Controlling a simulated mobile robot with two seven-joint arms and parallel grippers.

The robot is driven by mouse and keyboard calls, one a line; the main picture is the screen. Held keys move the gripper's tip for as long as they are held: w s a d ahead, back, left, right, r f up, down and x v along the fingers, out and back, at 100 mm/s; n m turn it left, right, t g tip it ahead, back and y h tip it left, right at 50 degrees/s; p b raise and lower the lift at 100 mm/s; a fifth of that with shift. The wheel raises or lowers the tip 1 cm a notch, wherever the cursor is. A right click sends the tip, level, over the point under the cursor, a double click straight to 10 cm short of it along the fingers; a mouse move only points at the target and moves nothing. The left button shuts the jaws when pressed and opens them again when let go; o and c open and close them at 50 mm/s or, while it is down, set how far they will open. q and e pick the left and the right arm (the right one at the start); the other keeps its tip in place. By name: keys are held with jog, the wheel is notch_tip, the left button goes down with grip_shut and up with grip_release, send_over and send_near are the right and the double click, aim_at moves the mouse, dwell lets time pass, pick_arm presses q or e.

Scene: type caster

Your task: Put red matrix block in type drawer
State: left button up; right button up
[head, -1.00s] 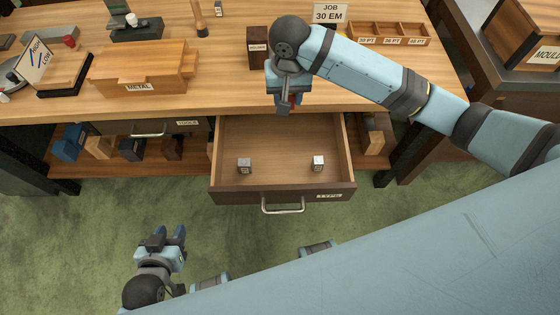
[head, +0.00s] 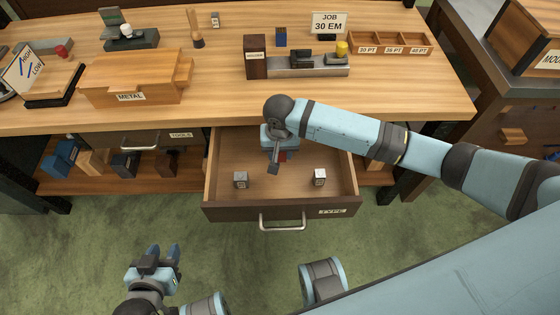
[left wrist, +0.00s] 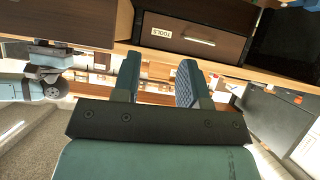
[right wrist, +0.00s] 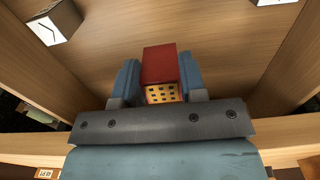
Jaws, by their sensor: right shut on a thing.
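The type drawer (head: 332,211) stands pulled open below the workbench, with two small metal type blocks inside, a left one (head: 240,180) and a right one (head: 320,177). My right gripper (head: 277,165) is inside the drawer's outline, towards its back. In the right wrist view it (right wrist: 160,80) is shut on the red matrix block (right wrist: 160,63), whose lower part shows a yellowish face with dark marks. In the head view the block is mostly hidden by the gripper. My left gripper (head: 160,257) is open and empty, low over the floor; its spread fingers show in the left wrist view (left wrist: 158,82).
The workbench (head: 215,85) carries a METAL box (head: 135,78), a brown block (head: 255,58), a metal tool with a yellow knob (head: 318,65) and a divided tray (head: 390,40). The closed TOOLS drawer (head: 150,141) is left of the open one. The drawer's front middle is clear.

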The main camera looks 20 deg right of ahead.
aim_at(280, 161)
notch_tip(280, 161, down, 4)
jog(key=shift+f+b, duration=0.1)
jog(key=shift+b, duration=0.45)
jog(key=shift+f, duration=0.15)
jog(key=o, duration=0.6)
pick_arm(q)
jog(key=shift+d+f, duration=0.1)
jog(key=shift+f, duration=0.05)
pick_arm(e)
jog(key=o, duration=0.4)
pick_arm(q)
jog(key=shift+f, duration=0.15)
pick_arm(e)
jog(key=shift+o, duration=0.2)
notch_tip(280, 161, up, 11)
jog(key=p, duration=0.2)
jog(key=shift+r+p, duration=0.2)
jog(key=shift+p, duration=0.15)
pick_arm(q)
jog(key=shift+s+r, duration=0.15)
jog(key=shift+r, duration=0.2)
pick_arm(e)
jog(key=shift+r, duration=0.4)
pick_arm(q)
jog(key=shift+r, duration=0.25)
